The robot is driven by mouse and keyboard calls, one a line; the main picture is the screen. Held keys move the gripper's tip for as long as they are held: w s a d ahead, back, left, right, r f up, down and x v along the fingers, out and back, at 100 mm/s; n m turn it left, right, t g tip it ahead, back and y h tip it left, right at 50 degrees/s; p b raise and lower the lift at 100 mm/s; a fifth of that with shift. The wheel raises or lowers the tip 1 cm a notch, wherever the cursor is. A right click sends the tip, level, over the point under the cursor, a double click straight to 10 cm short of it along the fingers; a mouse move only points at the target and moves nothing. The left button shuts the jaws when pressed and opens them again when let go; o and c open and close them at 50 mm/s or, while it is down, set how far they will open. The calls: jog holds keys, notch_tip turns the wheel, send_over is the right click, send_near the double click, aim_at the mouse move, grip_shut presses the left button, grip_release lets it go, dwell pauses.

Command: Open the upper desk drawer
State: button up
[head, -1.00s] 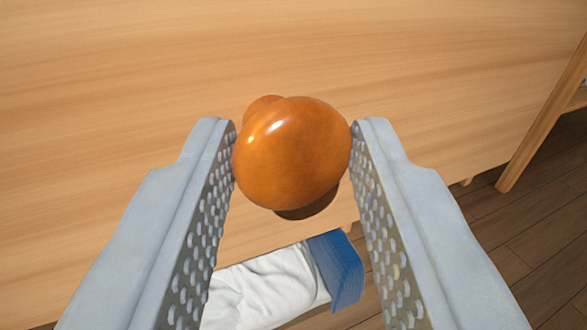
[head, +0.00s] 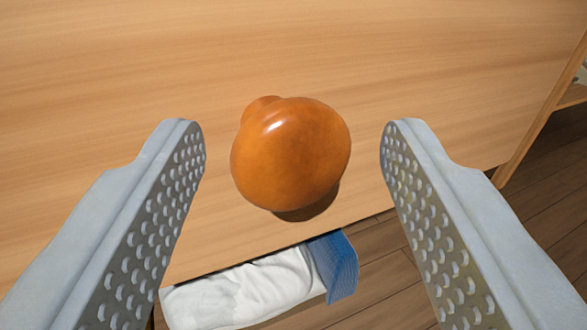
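A round, glossy orange-brown knob (head: 292,155) stands out from a light wooden drawer front (head: 120,80) in the middle of the head view. My gripper (head: 292,140) is open, with one grey dimpled finger on each side of the knob. Clear gaps show between both fingers and the knob, so it touches neither. The edges of the drawer front are mostly outside the view, and I cannot tell from here how far the drawer stands out.
Below the drawer front's lower edge lie a white cloth-like thing (head: 245,290) and a blue striped thing (head: 338,266). A wooden leg (head: 540,110) stands at the right. Dark plank floor (head: 550,180) shows at the lower right.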

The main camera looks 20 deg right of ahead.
jog(key=v, duration=1.2)
dwell(0.3)
jog(key=s+a+r+n+y, duration=0.15)
jog(key=a+r, duration=0.25)
jog(key=r, duration=0.6)
jog(key=s+a+r+y, duration=0.1)
jog(key=s+a+r, duration=0.25)
jog(key=r, duration=0.55)
jog(key=s+a+r+n+y, duration=0.1)
jog(key=a+r, duration=0.3)
jog(key=r, duration=0.6)
jog(key=s+a+r+n+y, duration=0.1)
jog(key=s+a+r, duration=0.3)
jog(key=s+r, duration=0.4)
jog(key=s+a+r+y, duration=0.2)
jog(key=s+r, duration=0.6)
jog(key=s, duration=0.8)
jog(key=shift+a+r+n+t, duration=0.3)
jog(key=shift+a+r+n, duration=0.1)
jog(key=shift+a, duration=0.75)
